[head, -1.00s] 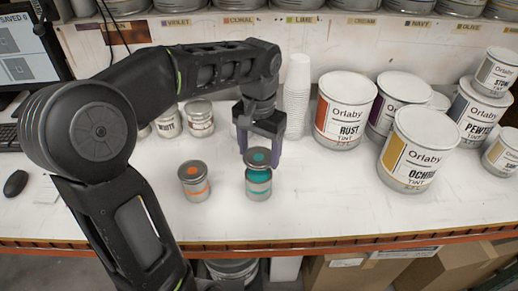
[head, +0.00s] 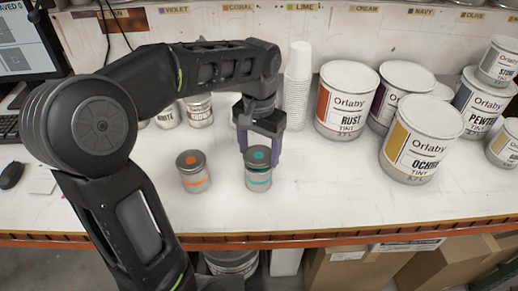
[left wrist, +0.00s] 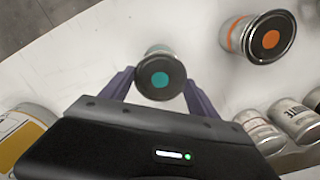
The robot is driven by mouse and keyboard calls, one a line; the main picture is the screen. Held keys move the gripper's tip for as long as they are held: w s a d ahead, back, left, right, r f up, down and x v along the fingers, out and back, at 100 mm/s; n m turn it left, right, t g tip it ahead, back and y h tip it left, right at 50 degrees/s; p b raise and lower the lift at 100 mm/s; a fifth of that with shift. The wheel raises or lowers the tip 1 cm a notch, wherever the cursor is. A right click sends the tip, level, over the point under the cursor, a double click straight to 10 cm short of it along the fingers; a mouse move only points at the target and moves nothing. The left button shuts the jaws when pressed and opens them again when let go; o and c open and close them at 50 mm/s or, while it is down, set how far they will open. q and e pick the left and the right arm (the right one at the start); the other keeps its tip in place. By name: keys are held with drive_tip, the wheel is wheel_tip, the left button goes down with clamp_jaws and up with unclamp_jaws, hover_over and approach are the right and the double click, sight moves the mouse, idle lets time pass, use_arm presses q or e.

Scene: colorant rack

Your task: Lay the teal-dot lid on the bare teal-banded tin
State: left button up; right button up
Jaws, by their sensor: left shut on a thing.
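The teal-dot lid (head: 259,155) is dark with a teal dot on top, and it is held level between the fingers of my left gripper (head: 259,150). The teal-banded tin (head: 259,182) stands upright directly under it. The lid appears to rest on the tin's rim, with no clear gap visible. In the left wrist view the lid (left wrist: 160,79) sits between the two purple fingertips (left wrist: 160,88) and hides most of the tin (left wrist: 159,49). My right gripper is not in view.
An orange-dot, orange-banded tin (head: 193,172) stands just left. Small tins, including a white-labelled one (head: 169,116), and a stack of paper cups (head: 297,85) stand behind. Large Rust (head: 346,102) and Ochre (head: 420,140) cans stand right. The bench front (head: 330,218) is clear.

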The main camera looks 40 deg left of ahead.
use_arm(q)
drive_tip(key=shift+f+b, duration=0.55)
drive_tip(key=shift+f, duration=0.25)
drive_tip(key=shift+r, duration=0.1)
drive_tip(key=o, duration=1.4)
drive_tip(key=shift+c, duration=0.2)
wheel_tip(320, 180, up, 8)
drive_tip(key=shift+f+p, duration=0.1)
drive_tip(key=shift+p, duration=0.5)
